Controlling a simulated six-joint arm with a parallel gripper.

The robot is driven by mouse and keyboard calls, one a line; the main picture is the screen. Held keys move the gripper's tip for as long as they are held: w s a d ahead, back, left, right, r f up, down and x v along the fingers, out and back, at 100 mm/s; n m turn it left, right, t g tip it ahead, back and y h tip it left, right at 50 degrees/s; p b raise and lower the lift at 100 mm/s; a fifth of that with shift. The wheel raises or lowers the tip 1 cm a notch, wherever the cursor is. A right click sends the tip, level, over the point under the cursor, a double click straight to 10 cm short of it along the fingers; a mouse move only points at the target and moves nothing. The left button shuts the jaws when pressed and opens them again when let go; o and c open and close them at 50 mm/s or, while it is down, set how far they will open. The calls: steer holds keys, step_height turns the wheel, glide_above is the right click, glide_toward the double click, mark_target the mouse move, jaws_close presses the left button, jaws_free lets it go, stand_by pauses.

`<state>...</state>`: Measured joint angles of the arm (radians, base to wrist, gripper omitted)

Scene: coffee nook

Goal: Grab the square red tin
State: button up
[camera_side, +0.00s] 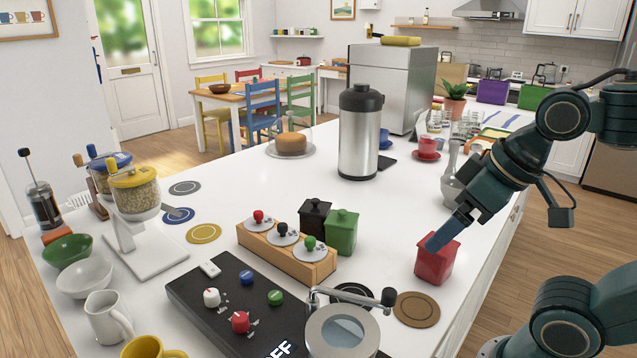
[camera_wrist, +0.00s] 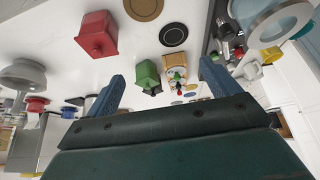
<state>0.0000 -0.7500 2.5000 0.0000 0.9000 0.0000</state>
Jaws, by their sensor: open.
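The square red tin (camera_side: 436,264) stands upright on the white counter near its right edge. It also shows in the wrist view at upper left (camera_wrist: 97,34), outside the space between my fingers. My gripper (camera_side: 434,244) is open, and a blue finger overlaps the tin's top in the side view. I cannot tell from that view whether it touches. In the wrist view my two blue fingers (camera_wrist: 161,72) are wide apart with nothing held between them. The tin's upper part is partly hidden by the finger in the side view.
A green tin (camera_side: 342,233) and a black tin (camera_side: 314,218) stand left of the red one, by a wooden rack (camera_side: 286,256). A brown coaster (camera_side: 416,309) lies in front. A steel flask (camera_side: 359,135) stands behind. Counter between the green and red tins is clear.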

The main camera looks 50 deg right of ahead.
steer(key=w+d+m+g, duration=0.2)
steer(key=d+m, duration=0.4)
steer(key=m, duration=0.3)
steer(key=w+d+f+m+g, duration=0.1)
steer(key=w+d+m+g, duration=0.2)
steer(key=d+m, duration=0.4)
steer(key=m, duration=0.3)
steer(key=shift+w+d+g, duration=0.2)
steer(key=shift+d+g, duration=0.05)
steer(key=shift+g, duration=0.05)
steer(key=shift+f, duration=0.1)
glide_above(436, 256)
steer(key=w+d, duration=0.1)
steer(key=d, duration=0.3)
steer(key=shift+a+f, duration=0.15)
steer(key=shift+f, duration=4.05)
steer(key=shift+f, duration=0.1)
